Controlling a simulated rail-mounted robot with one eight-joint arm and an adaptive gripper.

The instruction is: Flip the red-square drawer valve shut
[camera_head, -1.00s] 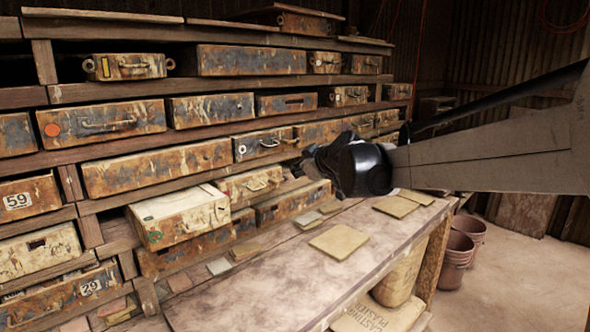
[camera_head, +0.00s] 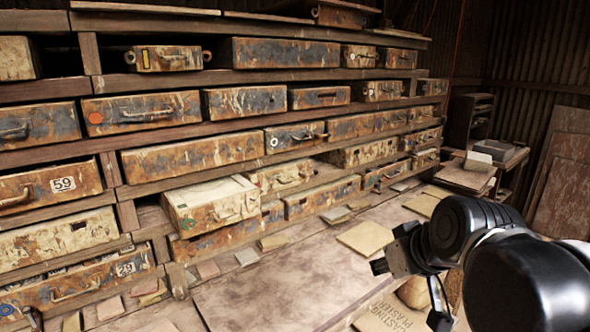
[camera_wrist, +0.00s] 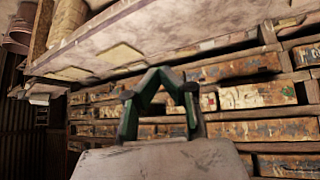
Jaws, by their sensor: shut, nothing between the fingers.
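No red square can be made out on any drawer in the head view, and no valve can be told for certain. An orange-red round mark (camera_head: 95,118) is on a rusty drawer (camera_head: 140,112) at the left of the rack. My gripper (camera_head: 385,264) is at the lower right of the head view, over the bench and well apart from the drawers. In the wrist view its green-edged fingers (camera_wrist: 160,73) meet at the tips and hold nothing. A small red patch (camera_wrist: 209,102) shows on a drawer behind the fingers, too blurred to read.
The wooden rack holds several rusty drawers; a pale one (camera_head: 211,203) sticks out over the bench (camera_head: 270,290). Flat tiles (camera_head: 365,238) lie on the bench. A plaster sack (camera_head: 390,315) is below its front edge. A side table (camera_head: 467,177) stands behind at the right.

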